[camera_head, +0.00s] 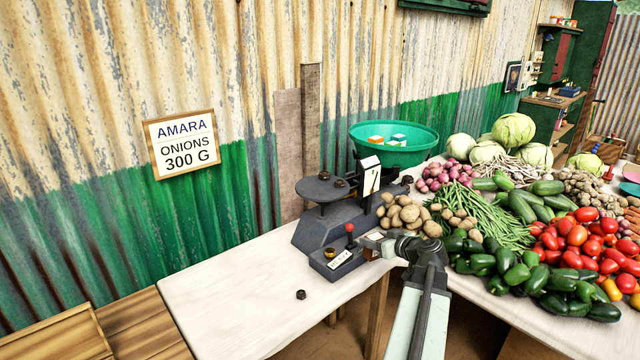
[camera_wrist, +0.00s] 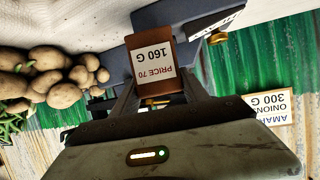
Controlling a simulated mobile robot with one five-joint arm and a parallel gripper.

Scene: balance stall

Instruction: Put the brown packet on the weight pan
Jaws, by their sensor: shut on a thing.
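My gripper (camera_head: 384,245) is at the front right of the grey balance scale (camera_head: 328,233). It is shut on the brown packet (camera_wrist: 156,86), whose white label reads "PRICE 70, 160 G" upside down in the wrist view. In the head view the packet (camera_head: 375,236) is small and partly hidden by the jaws. The weight pan (camera_head: 311,197) is a round dark plate on the left of the scale. It carries two small dark weights (camera_head: 340,183) (camera_head: 324,175). The packet is to the right of this pan and apart from it.
A green bowl (camera_head: 365,131) behind the scale holds several small boxes. A red-knobbed lever (camera_head: 350,229) and a brass knob (camera_head: 329,253) stand at the scale's front. A loose dark weight (camera_head: 301,295) lies on the table (camera_head: 230,290). Potatoes (camera_head: 404,215) and peppers (camera_head: 515,277) crowd the right.

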